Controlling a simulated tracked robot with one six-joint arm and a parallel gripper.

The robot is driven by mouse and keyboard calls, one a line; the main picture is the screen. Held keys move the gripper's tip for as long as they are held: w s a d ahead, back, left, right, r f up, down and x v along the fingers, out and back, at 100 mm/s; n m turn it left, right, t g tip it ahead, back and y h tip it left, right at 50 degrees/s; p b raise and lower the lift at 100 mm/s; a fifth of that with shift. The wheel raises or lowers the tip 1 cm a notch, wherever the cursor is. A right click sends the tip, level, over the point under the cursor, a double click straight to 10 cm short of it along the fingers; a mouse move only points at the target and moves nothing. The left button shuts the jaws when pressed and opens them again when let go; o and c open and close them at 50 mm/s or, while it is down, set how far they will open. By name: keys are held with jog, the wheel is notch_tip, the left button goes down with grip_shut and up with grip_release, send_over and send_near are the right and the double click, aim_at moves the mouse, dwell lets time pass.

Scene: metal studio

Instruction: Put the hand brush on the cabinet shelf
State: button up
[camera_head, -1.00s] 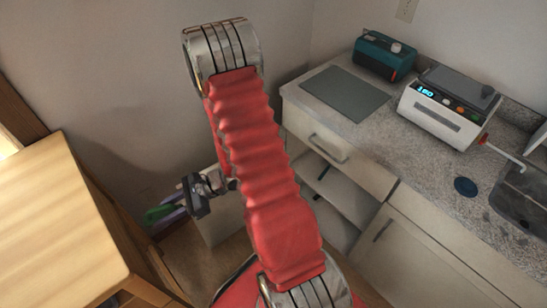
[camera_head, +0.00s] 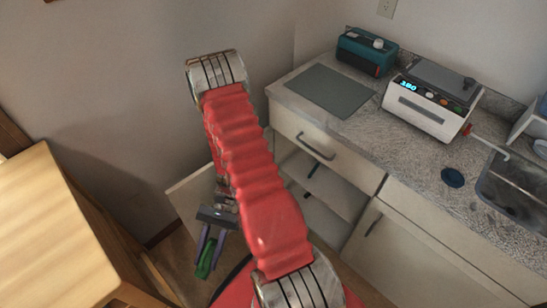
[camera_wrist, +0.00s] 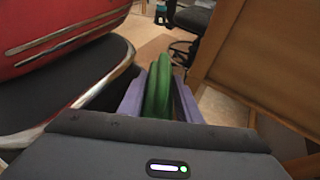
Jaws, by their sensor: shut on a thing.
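My gripper (camera_head: 206,262) hangs low in front of the cabinet, its purple fingers pointing down in the head view. It is shut on a green thing, which I take to be the hand brush (camera_head: 206,258). In the wrist view the green brush (camera_wrist: 158,88) stands between the two purple fingers of my gripper (camera_wrist: 160,92); no bristles can be made out. The cabinet shelf (camera_head: 328,188) shows in the open compartment below the drawer, right of my arm. My red arm covers part of the compartment. A small dark item lies inside it.
The pale open cabinet door (camera_head: 190,190) stands out behind my arm. A wooden table (camera_head: 50,230) is at the left. The counter (camera_head: 400,150) carries a grey mat (camera_head: 328,90), a teal device (camera_head: 366,50) and a white hotplate-like device (camera_head: 430,105). A drawer (camera_head: 325,148) is shut.

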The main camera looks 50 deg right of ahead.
jog(key=s+d+f+n+g+h, duration=0.3)
jog(key=s+d+n+h, duration=0.15)
jog(key=d, duration=0.35)
jog(key=s+d+f+n+g+h, duration=0.3)
jog(key=s+d+n, duration=0.15)
jog(key=d, duration=0.35)
jog(key=s+d+f+n+g+h, duration=0.2)
jog(key=s+d+f+n+h, duration=0.25)
jog(key=d, duration=0.35)
jog(key=w+d+f+n+t+h, duration=0.2)
jog(key=w+d+f+n+h, duration=0.1)
jog(key=d, duration=0.5)
jog(key=w+d+f+n+t+h, duration=0.2)
jog(key=d+n+h, duration=0.3)
jog(key=d, duration=0.3)
jog(key=w+d+f+n+t+h, duration=0.3)
jog(key=w+d+f+n+h, duration=0.1)
jog(key=d, duration=0.4)
jog(key=shift+f, duration=0.4)
jog(key=shift+d, duration=0.15)
jog(key=s+d, duration=0.2)
jog(key=d, duration=0.2)
jog(key=s+d, duration=0.3)
jog(key=d, duration=0.2)
jog(key=s+d, duration=0.2)
jog(key=d, duration=0.3)
jog(key=shift+s+d, duration=0.25)
jog(key=shift+s, duration=0.1)
